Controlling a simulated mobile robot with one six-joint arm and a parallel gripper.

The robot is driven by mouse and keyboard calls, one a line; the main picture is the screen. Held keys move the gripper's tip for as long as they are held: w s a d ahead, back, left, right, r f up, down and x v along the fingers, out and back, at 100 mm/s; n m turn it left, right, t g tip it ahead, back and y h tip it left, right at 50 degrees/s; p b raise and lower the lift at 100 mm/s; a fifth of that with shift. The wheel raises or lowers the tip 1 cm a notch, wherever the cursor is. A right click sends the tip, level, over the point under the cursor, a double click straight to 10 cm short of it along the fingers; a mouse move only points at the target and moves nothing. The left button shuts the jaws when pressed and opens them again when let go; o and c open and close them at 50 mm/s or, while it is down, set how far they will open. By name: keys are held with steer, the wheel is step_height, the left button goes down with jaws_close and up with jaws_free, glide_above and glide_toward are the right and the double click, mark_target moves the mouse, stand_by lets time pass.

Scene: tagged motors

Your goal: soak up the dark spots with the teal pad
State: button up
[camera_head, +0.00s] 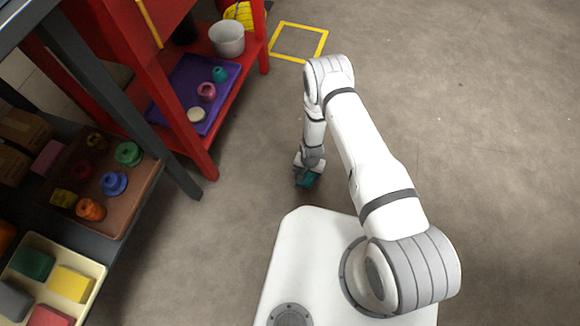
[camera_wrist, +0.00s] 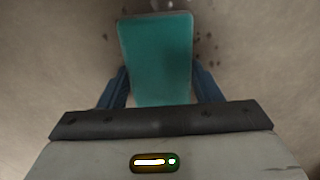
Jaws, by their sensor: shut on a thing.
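The teal pad (camera_wrist: 157,58) fills the middle of the wrist view, held between the two blue fingers of my gripper (camera_wrist: 160,88). My gripper is shut on it. In the head view my gripper (camera_head: 308,172) points down near the floor, and a small part of the teal pad (camera_head: 306,181) shows under it. Several small dark spots (camera_wrist: 196,36) lie on the floor past the right edge of the pad, and a few more (camera_wrist: 105,37) show at its left. Whether the pad touches the floor I cannot tell. The pad hides the floor under it.
A red shelf (camera_head: 205,160) with a purple tray (camera_head: 160,112) and a grey pot (camera_head: 227,39) stands left of my gripper. A dark bench with a brown tray (camera_head: 140,188) and a cream tray (camera_head: 95,275) is nearer. A yellow square (camera_head: 322,44) marks the floor. The right floor is clear.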

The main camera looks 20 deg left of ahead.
mark_target(320, 179)
steer(key=shift+s+d+r+p, duration=0.1)
steer(key=shift+d+p, duration=0.05)
steer(key=shift+d, duration=1.2)
steer(key=shift+s+d+p, duration=0.1)
steer(key=shift+d+p, duration=0.05)
steer(key=shift+d, duration=1.15)
step_height(320, 179, up, 8)
steer(key=p, duration=0.4)
steer(key=shift+p, duration=0.35)
